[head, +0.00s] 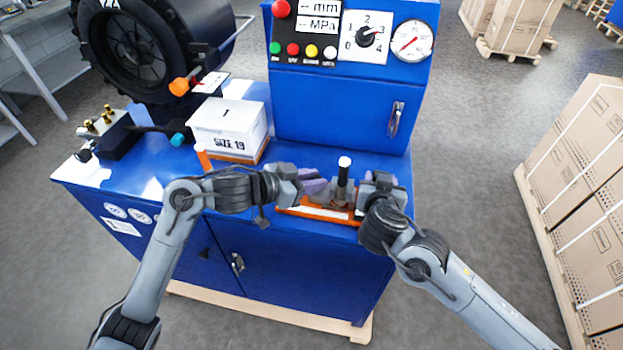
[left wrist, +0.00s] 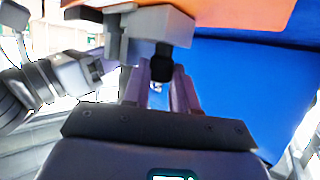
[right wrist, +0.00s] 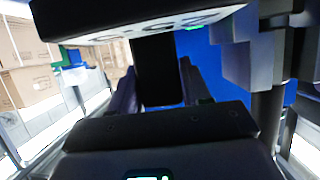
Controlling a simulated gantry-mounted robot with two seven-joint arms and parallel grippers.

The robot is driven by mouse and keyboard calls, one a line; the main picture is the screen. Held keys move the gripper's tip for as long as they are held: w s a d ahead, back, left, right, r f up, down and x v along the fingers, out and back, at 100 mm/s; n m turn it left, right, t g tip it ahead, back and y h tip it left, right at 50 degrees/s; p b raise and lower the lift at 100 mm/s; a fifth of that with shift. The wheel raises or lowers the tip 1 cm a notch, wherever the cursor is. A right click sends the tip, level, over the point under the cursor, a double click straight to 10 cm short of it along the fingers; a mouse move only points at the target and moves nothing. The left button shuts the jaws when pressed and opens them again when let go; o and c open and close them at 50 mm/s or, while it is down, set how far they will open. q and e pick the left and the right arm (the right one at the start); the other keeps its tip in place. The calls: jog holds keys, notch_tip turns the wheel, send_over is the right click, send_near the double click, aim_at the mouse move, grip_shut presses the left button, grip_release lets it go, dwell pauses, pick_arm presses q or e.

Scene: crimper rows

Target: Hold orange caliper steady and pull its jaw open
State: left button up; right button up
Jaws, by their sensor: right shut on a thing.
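The orange caliper (head: 322,213) lies near the front edge of the blue bench, with an orange and white base. Grey blocks and a black upright with a white top stand at it; their exact join is hard to tell. My left gripper (head: 318,184) comes from the left, its purple fingers close to these blocks. In the left wrist view its fingers (left wrist: 165,85) are apart, with grey and black parts just beyond. My right gripper (right wrist: 158,85) is shut on a dark part of the caliper; in the head view its fingers are mostly hidden by the wrist.
A white box marked SIZE 19 (head: 228,125) stands behind my left arm. The blue console (head: 350,100) with gauge and buttons rises behind the caliper. A black round machine (head: 150,45) is at the back left. Cartons (head: 590,170) stand on a pallet at the right.

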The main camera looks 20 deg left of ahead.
pick_arm(q)
grip_shut()
jog(key=shift+a, duration=0.1)
jog(key=shift+s+a, duration=0.15)
jog(key=shift+a, duration=1.35)
jog(key=o, duration=0.5)
grip_release()
jog(key=shift+o, duration=0.2)
jog(key=shift+s, duration=0.1)
jog(key=v, duration=1.2)
pick_arm(e)
jog(key=shift+f, duration=0.1)
